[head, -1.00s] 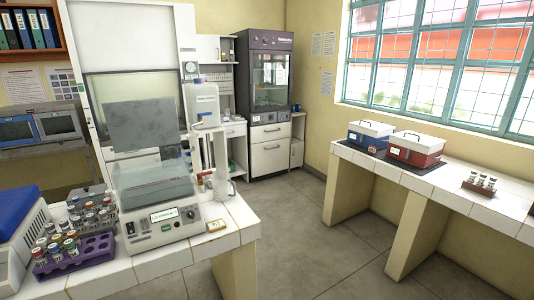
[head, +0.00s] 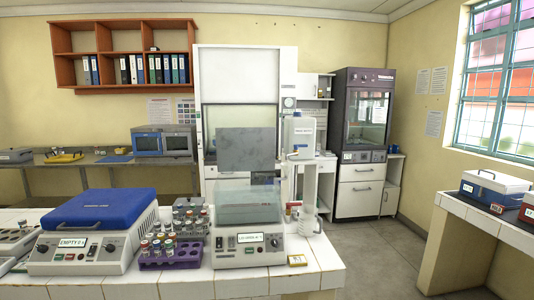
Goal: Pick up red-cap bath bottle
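No bottle can be picked out with certainty as the red-cap bath bottle. In the head view, several small bottles with coloured caps stand in a purple rack (head: 178,262) on the near tiled bench; their caps are too small to tell surely which is red. More small bottles stand in a grey rack (head: 190,203) behind it. A small reddish item (head: 291,207) lies beside the tall white stand at the bench's right; I cannot tell what it is. Neither of my grippers is in view.
A blue-lidded machine (head: 95,215) and a labelled machine with its clear-grey lid raised (head: 247,240) flank the racks. A blue box with a white lid (head: 490,190) stands on the right bench. Open floor (head: 385,270) lies between the benches.

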